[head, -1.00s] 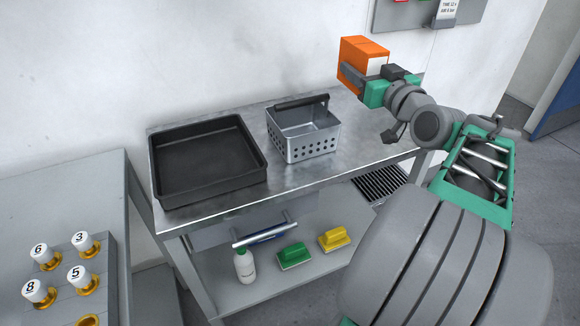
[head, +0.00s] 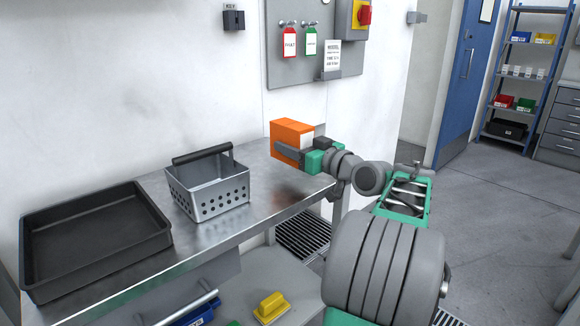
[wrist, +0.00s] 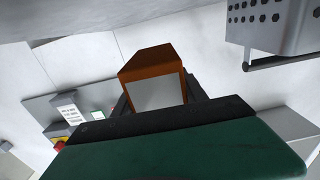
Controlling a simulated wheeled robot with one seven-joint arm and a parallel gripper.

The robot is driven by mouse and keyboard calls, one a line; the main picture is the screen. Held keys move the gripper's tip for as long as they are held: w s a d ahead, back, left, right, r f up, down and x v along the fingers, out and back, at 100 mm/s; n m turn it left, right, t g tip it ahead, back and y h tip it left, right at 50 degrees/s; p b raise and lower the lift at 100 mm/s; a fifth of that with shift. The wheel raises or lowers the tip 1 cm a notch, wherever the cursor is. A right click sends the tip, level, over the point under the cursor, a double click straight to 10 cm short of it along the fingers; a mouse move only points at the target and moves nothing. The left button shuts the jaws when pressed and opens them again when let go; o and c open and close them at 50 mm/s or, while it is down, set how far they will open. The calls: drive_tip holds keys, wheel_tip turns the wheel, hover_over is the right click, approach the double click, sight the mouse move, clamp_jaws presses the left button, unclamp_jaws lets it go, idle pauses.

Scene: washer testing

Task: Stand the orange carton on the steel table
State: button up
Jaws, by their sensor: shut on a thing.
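The orange carton (head: 293,128), with a pale face, is held at the right end of the steel table (head: 262,200). My gripper (head: 292,150) is shut on it. In the head view the carton looks upright and close to the tabletop level; I cannot tell whether its base touches the table. In the wrist view the carton (wrist: 155,80) sits between the dark fingers, its lower part hidden behind my gripper's body.
A metal perforated basket (head: 207,185) with a dark handle stands left of the carton, and a black tray (head: 95,235) is further left. The tabletop between basket and carton is bare. A wall panel with tags (head: 315,45) is behind.

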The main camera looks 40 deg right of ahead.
drive_tip(key=f, duration=0.1)
drive_tip(key=w+f+b, duration=0.1)
drive_tip(key=f, duration=0.1)
drive_tip(key=d+f, duration=0.1)
drive_tip(key=shift+w+d+f, duration=0.1)
drive_tip(key=shift+w+f, duration=0.1)
drive_tip(key=shift+f, duration=0.45)
drive_tip(key=o, duration=1)
drive_tip(key=shift+b, duration=0.3)
drive_tip(key=shift+c, duration=0.2)
drive_tip(key=o, duration=0.5)
drive_tip(key=shift+c, duration=0.2)
